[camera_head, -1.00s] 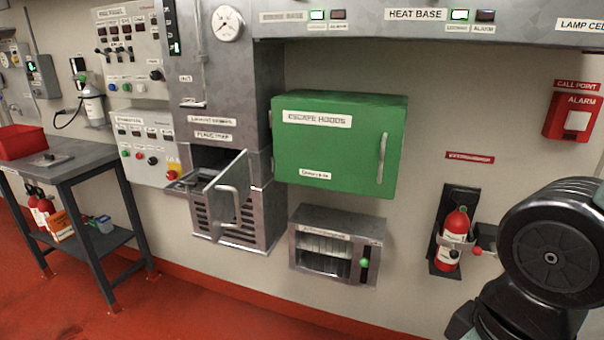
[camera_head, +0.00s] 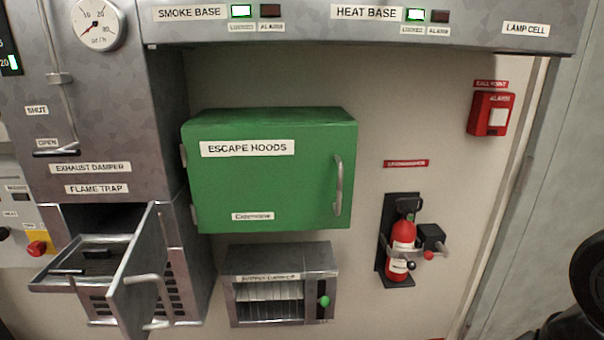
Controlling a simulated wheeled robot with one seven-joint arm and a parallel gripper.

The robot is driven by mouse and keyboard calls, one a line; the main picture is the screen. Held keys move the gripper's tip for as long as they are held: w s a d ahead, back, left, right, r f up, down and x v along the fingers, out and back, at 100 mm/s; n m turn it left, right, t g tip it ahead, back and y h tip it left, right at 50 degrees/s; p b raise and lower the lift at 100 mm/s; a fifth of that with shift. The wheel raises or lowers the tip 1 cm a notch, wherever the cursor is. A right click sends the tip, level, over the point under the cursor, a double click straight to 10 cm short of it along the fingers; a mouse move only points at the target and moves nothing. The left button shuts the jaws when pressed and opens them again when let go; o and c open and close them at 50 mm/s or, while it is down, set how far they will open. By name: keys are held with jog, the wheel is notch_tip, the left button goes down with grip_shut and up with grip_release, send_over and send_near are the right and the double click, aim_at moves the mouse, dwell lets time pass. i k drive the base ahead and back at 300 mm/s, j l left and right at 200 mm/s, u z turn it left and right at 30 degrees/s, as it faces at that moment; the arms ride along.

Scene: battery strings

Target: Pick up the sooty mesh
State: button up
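The flame trap housing (camera_head: 187,235) is at the left, with its hinged metal door (camera_head: 137,272) swung open toward me. A tray (camera_head: 52,286) sticks out of its opening. The open door covers part of the tray's right side. My gripper is not in view; only a black part of my arm shows at the right edge, far from the tray.
A green escape hoods cabinet (camera_head: 268,190) hangs right of the trap, shut. A supply damper box (camera_head: 232,300) sits below it. A red extinguisher (camera_head: 401,250) and a red alarm call point (camera_head: 490,113) are on the wall at the right. The open door's handle juts outward.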

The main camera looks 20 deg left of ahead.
aim_at(101, 259)
jog(key=k+j, duration=0.1)
jog(key=j, duration=1.4)
jog(key=k+j, duration=0.15)
jog(key=j, duration=0.55)
jog(key=k+j, duration=0.1)
jog(key=j, duration=1.4)
jog(key=k+j, duration=0.15)
jog(key=j, duration=0.6)
jog(key=k+j, duration=0.1)
jog(key=j, duration=0.65)
jog(key=l, duration=0.1)
jog(key=i, duration=0.05)
